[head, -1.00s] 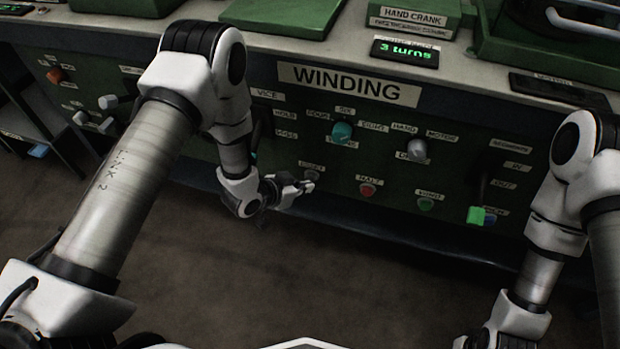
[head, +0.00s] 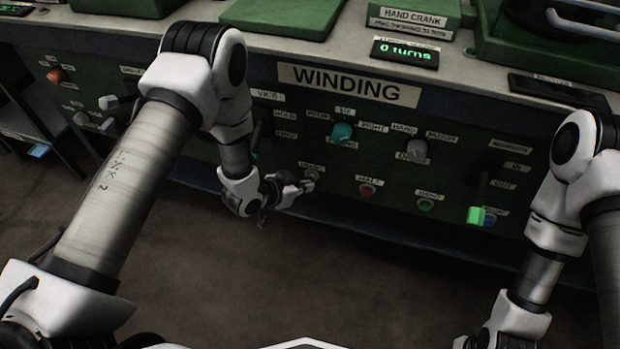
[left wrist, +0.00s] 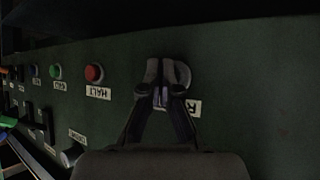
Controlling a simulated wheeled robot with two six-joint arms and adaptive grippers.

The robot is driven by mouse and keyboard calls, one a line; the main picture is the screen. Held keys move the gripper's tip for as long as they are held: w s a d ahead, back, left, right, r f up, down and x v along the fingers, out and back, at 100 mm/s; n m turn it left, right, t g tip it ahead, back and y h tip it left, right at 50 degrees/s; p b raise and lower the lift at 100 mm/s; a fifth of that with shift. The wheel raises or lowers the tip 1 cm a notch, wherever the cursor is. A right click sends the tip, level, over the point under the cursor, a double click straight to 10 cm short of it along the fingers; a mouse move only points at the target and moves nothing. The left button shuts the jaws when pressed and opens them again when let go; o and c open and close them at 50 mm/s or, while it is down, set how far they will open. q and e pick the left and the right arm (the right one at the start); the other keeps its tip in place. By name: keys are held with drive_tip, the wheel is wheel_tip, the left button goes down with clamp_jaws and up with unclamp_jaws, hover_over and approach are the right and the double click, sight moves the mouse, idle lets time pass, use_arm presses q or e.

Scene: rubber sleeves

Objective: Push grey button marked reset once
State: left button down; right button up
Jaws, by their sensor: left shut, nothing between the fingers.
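The grey button (head: 312,174) is a small round knob on the green front panel, below its small label and left of the red button. In the left wrist view the grey button (left wrist: 183,75) is partly hidden behind my fingers, beside a label of which only an R shows. My left gripper (head: 306,186) is shut and empty, its tips right in front of the button. I cannot tell whether they touch it. It also shows in the left wrist view (left wrist: 160,92). My right gripper is out of view; only the arm shows.
A red button (head: 367,190) marked HALT and a green button (head: 425,205) sit to the right. Knobs (head: 342,132) and the WINDING sign (head: 349,85) are above. A display (head: 405,53) on the bench reads 0 turns. Floor in front is clear.

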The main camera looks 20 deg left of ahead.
use_arm(q)
drive_tip(key=shift+s, duration=0.6)
drive_tip(key=s+p, duration=0.2)
drive_tip(key=s, duration=0.3)
drive_tip(key=shift+a, duration=0.1)
idle(0.6)
drive_tip(key=s+a+f+n+g+y, duration=0.25)
drive_tip(key=s+a+g, duration=0.2)
drive_tip(key=s, duration=0.75)
drive_tip(key=s+a+f+n+g+y, duration=0.25)
drive_tip(key=s+a+n+g, duration=0.2)
drive_tip(key=s, duration=0.75)
wheel_tip(320, 180, up, 21)
drive_tip(key=p, duration=1.9)
drive_tip(key=shift+s+a+f+y+p, duration=0.15)
drive_tip(key=shift+s+y+p, duration=0.25)
